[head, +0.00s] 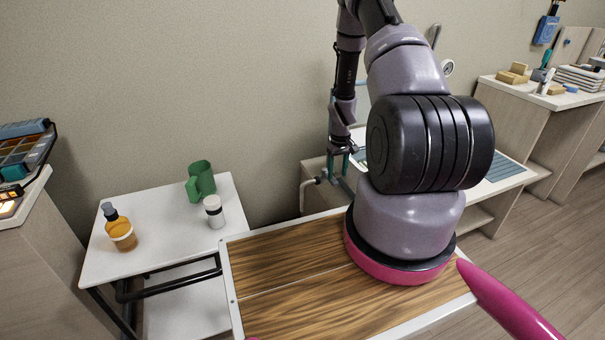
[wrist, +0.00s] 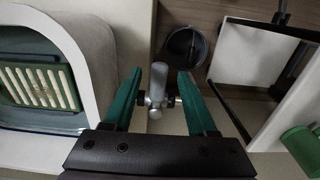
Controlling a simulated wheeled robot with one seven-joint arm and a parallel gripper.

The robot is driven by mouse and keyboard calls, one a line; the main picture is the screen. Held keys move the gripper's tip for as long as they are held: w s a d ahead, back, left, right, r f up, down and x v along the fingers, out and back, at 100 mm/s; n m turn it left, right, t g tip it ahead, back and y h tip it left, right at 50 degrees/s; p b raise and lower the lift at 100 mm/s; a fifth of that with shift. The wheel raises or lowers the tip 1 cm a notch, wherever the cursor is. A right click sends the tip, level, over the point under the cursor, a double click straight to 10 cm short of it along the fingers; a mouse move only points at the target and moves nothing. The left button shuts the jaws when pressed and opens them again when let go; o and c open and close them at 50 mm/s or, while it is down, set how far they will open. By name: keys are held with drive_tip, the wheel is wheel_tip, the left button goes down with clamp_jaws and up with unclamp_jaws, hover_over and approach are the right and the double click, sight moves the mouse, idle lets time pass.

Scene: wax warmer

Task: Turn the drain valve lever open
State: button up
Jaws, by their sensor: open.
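The drain valve shows in the wrist view as a silver-grey fitting (wrist: 157,84) with a rounded upright piece and small dark parts at its sides. I cannot tell clearly which part is the lever. My gripper (wrist: 160,74) has its two teal fingers open, one on each side of the fitting, with a visible gap on both sides. In the head view my gripper (head: 340,164) hangs beside the end of the side counter, near a grey pipe (head: 306,191). My arm hides much of the warmer area there.
In the wrist view, a basin with a slatted grate (wrist: 40,87) lies left, and a dark round container (wrist: 185,47) sits lower down.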

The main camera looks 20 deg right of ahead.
sight(337, 183)
drive_tip(key=shift+f, duration=2.3)
clamp_jaws()
drive_tip(key=w+a+m, duration=0.3)
drive_tip(key=m, duration=0.3)
drive_tip(key=w+a+m, duration=0.3)
drive_tip(key=a+m, duration=0.1)
drive_tip(key=m, duration=0.2)
drive_tip(key=w+a+m, duration=0.3)
drive_tip(key=m, duration=0.2)
drive_tip(key=shift+w+a+m, duration=0.15)
drive_tip(key=shift+w+m, duration=0.05)
drive_tip(key=shift+m, duration=0.2)
drive_tip(key=shift+c, duration=0.2)
unclamp_jaws()
wheel_tip(337, 183, up, 6)
